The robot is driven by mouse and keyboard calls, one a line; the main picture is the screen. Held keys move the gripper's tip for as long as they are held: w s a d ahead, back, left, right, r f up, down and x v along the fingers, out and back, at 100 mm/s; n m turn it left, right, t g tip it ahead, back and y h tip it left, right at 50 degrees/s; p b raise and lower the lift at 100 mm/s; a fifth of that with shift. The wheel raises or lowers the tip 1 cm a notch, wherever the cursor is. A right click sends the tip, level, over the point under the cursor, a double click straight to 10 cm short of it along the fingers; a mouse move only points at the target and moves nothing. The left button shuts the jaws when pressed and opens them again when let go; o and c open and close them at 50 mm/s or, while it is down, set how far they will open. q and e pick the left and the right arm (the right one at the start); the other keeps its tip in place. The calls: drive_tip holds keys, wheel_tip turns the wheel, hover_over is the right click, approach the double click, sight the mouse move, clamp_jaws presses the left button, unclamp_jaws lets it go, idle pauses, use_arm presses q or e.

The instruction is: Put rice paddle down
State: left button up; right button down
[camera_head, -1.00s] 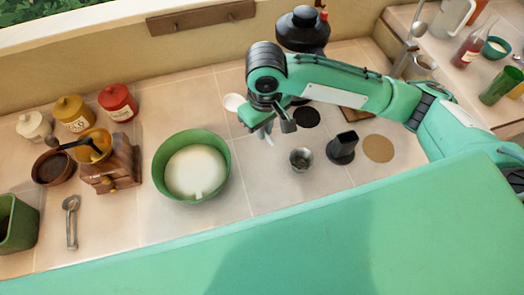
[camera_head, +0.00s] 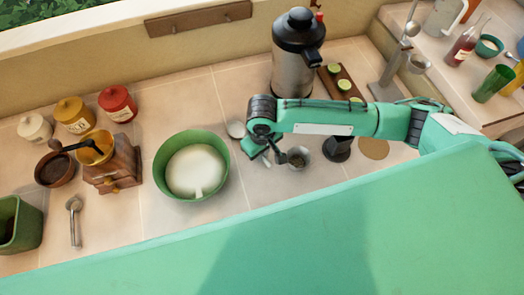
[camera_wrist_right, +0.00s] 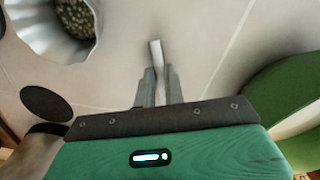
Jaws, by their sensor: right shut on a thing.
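The rice paddle's white rounded head (camera_head: 236,129) shows just left of my right wrist in the head view. My right gripper (camera_head: 266,157) is low over the tiled counter, between the green bowl (camera_head: 163,180) of white rice-like contents and a small metal cup (camera_head: 309,158). In the right wrist view the gripper (camera_wrist_right: 160,80) is shut on the paddle's narrow pale handle (camera_wrist_right: 155,52), whose end sticks out past the fingertips. The gripper body hides the paddle's middle. I cannot tell whether the paddle touches the counter. My left gripper is not in view.
A tall metal flask (camera_head: 292,76) stands behind my arm, beside a wooden board (camera_head: 333,78). A grinder (camera_head: 124,160) stands left. Bare tiles lie in front of the gripper.

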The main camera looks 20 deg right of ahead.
drive_tip(key=c, duration=1.5)
unclamp_jaws()
wheel_tip(320, 180, up, 12)
drive_tip(key=b, duration=0.2)
drive_tip(key=shift+s, duration=0.1)
